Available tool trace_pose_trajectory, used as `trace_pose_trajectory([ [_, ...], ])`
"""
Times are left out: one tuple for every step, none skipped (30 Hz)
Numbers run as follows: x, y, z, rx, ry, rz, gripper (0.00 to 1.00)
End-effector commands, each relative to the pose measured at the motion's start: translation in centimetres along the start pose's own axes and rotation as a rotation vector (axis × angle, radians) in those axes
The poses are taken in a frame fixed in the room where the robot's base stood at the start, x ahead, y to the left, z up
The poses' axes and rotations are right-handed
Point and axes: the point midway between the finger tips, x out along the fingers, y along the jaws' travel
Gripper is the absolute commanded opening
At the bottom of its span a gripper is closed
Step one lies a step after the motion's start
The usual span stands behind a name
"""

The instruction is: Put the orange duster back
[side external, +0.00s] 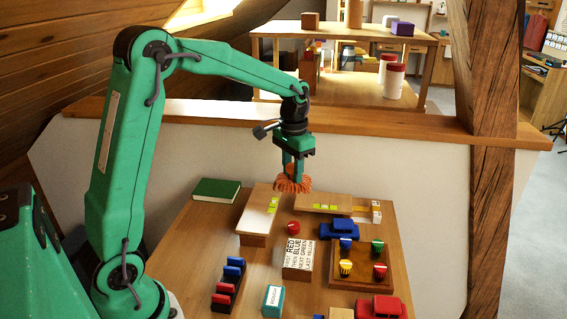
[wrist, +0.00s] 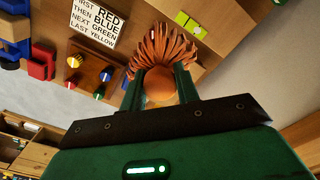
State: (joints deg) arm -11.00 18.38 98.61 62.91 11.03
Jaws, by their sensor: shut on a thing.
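The orange duster (side external: 293,182) with its fan of bristles hangs under my gripper (side external: 292,168) in the side external view. It is above the far part of the table, over the gap between two wooden boxes. In the wrist view the duster (wrist: 160,48) sits between the two green fingers of my gripper (wrist: 158,82), with its round orange part between them and its bristles spreading beyond. My gripper is shut on it. I cannot tell whether the bristles touch the box below.
Wooden boxes with yellow-green labels, one pale-topped (side external: 258,212) and one brown-topped (side external: 322,202), lie below. A green book (side external: 215,190), sign block (side external: 298,258), red cylinder (side external: 293,228), blue car (side external: 340,228), peg tray (side external: 360,284) and red car (side external: 381,307) occupy the table (side external: 190,250).

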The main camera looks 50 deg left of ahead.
Motion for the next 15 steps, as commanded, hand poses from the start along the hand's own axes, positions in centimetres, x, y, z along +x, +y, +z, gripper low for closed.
trace_pose_trajectory([
  [-0.1, 0.9, -1.2, 0.005, 0.0, 0.0, 0.1],
  [-0.1, 1.4, -1.9, 0.005, 0.0, 0.0, 0.1],
  [-0.2, 2.0, -2.7, 0.005, 0.001, 0.0, 0.1],
  [-0.2, 2.5, -3.3, 0.005, 0.0, 0.0, 0.1],
  [-0.3, 3.1, -3.9, 0.005, 0.0, 0.0, 0.1],
  [-0.3, 3.8, -4.7, 0.004, 0.001, 0.0, 0.1],
  [-0.4, 4.3, -5.3, 0.005, 0.001, 0.0, 0.1],
  [-0.4, 4.8, -5.8, 0.004, 0.0, 0.0, 0.1],
  [-0.4, 5.5, -6.4, 0.004, 0.0, 0.0, 0.1],
  [-0.4, 6.0, -6.9, 0.004, 0.001, 0.0, 0.1],
  [-0.5, 6.5, -7.3, 0.003, 0.001, 0.0, 0.1],
  [-0.4, 7.0, -7.8, 0.004, 0.0, 0.0, 0.1],
  [-0.5, 7.5, -8.1, 0.003, 0.001, 0.0, 0.1],
  [-0.5, 7.8, -8.4, 0.002, 0.001, 0.0, 0.1],
  [-0.5, 8.2, -8.7, 0.002, 0.002, 0.0, 0.1],
])
